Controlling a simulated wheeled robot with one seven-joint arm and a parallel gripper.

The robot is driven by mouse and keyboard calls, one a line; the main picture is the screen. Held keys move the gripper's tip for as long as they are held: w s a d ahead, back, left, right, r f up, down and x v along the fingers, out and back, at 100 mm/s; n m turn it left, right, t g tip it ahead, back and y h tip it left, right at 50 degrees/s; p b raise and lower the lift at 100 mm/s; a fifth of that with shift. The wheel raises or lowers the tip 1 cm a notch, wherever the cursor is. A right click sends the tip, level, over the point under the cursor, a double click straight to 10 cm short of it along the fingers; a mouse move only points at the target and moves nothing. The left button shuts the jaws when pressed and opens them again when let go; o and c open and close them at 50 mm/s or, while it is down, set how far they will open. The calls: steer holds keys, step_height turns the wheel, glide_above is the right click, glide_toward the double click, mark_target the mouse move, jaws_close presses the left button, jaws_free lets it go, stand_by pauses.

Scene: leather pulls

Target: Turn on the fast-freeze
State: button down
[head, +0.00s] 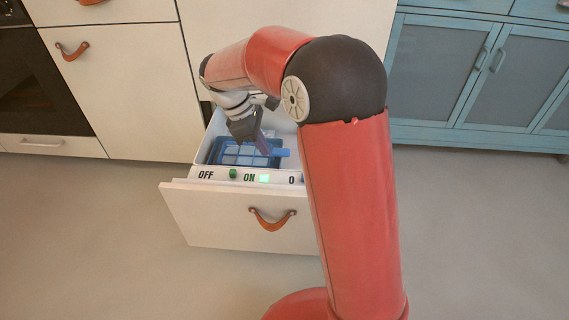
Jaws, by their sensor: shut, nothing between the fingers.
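The freezer drawer (188,213) is pulled open, with a leather pull on its front. A white control strip (220,175) runs along its top edge. A lit green lamp (264,178) is to the right of ON. Further right, a letter or digit like O and a bit of blue show, and my arm hides the rest. My gripper (264,150) is shut and empty, pointing down over the blue tray (232,159) in the drawer. I cannot tell whether it touches the tray.
A white cabinet front with a leather pull (72,51) and a dark oven (22,75) stand at the left. A blue cabinet (470,75) stands at the right. The floor (90,240) in front is clear.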

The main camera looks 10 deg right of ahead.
mark_target(298, 181)
steer(key=b+x, duration=0.2)
steer(key=x, duration=0.8)
steer(key=d, duration=0.1)
steer(key=s+d+b, duration=0.1)
steer(key=d, duration=0.1)
steer(key=shift+r, duration=0.1)
steer(key=shift+s+d, duration=0.1)
steer(key=shift+d, duration=0.3)
steer(key=d, duration=0.1)
steer(key=s+d+p, duration=0.1)
steer(key=d, duration=0.1)
steer(key=shift+r, duration=0.2)
steer(key=shift+d+f, duration=0.15)
steer(key=shift+d, duration=0.05)
